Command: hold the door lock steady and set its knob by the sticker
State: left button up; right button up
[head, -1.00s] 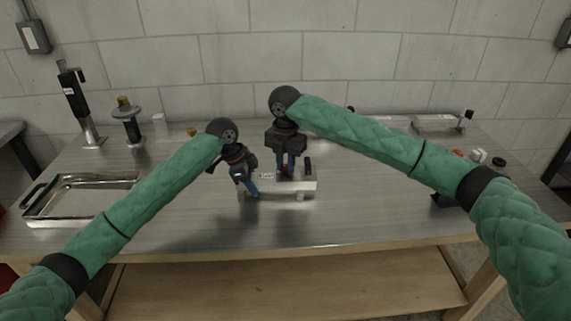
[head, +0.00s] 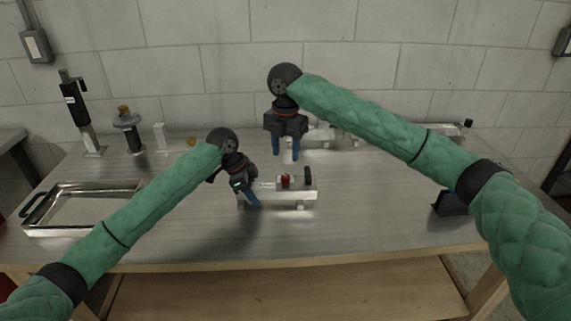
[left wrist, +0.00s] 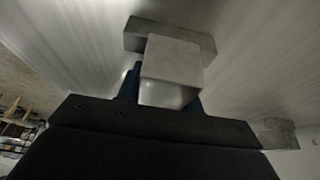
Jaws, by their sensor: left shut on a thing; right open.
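The door lock (head: 276,195) is a silvery block on small feet on the metal table, a little left of the middle. Its red knob (head: 286,181) stands on top, with a black upright part (head: 307,176) to its right and a pale sticker (head: 266,185) to its left. My left gripper (head: 249,198) is shut on the lock's left end; the left wrist view shows the grey block (left wrist: 172,70) between the blue fingers. My right gripper (head: 286,154) is open and empty above and behind the knob, apart from it. The sticker's marking is too small to read.
A metal tray (head: 82,229) lies at the left. A black-handled upright tool (head: 78,105), a spool-like stand (head: 130,130) and a small white block (head: 160,136) stand at the back left. A dark holder (head: 450,205) sits at the right. The table's front middle is clear.

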jog(key=shift+r, duration=1.85)
pick_arm(q)
jog(key=o, duration=1.3)
